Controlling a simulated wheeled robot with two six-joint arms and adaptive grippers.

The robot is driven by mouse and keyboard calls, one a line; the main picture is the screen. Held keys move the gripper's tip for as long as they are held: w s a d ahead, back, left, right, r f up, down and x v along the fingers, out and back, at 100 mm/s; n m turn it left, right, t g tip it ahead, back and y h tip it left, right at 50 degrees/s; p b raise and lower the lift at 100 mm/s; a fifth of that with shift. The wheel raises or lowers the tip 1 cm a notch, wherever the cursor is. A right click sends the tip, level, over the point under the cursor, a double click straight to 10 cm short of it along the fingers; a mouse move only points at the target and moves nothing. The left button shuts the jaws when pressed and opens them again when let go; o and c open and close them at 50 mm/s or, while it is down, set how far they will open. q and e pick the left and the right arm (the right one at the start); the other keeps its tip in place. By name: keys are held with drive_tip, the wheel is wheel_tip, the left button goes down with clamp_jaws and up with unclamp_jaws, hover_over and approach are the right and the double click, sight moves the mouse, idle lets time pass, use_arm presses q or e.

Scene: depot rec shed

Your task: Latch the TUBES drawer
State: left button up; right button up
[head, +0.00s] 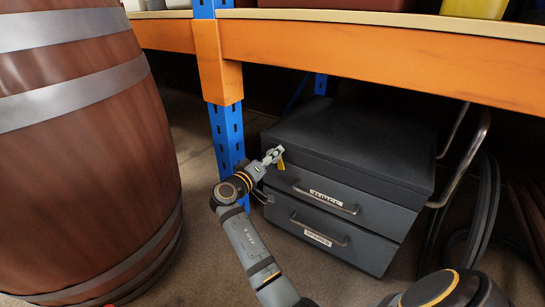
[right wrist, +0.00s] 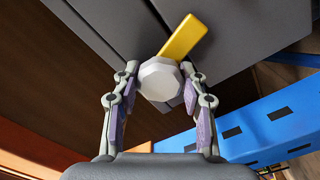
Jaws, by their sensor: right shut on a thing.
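A dark grey drawer cabinet (head: 350,140) stands under the shelf, with two labelled drawers. The upper drawer (head: 375,210) has a bar handle and a white label that I cannot read surely; I see no clear TUBES label. The lower drawer (head: 330,256) has a similar handle and a label that seems to read SPARES. My right gripper (head: 272,155) is at the cabinet's left front corner. In the right wrist view it is shut on a pale faceted knob (right wrist: 159,80) with a yellow lever (right wrist: 184,38), which points up and right there. My left gripper is out of view.
A blue upright (head: 228,140) stands just left of the cabinet, under an orange shelf beam (head: 370,50). A big wooden barrel (head: 85,150) fills the left. Metal tube handles (head: 470,155) and dark hoses (head: 485,210) are at the right. Floor is clear before the cabinet.

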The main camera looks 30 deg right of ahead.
drive_tip(key=shift+c, duration=1.4)
drive_tip(key=shift+s+f, duration=0.1)
drive_tip(key=o, duration=1.1)
drive_tip(key=shift+o, duration=0.2)
wheel_tip(320, 180, up, 9)
drive_tip(key=shift+r, duration=0.6)
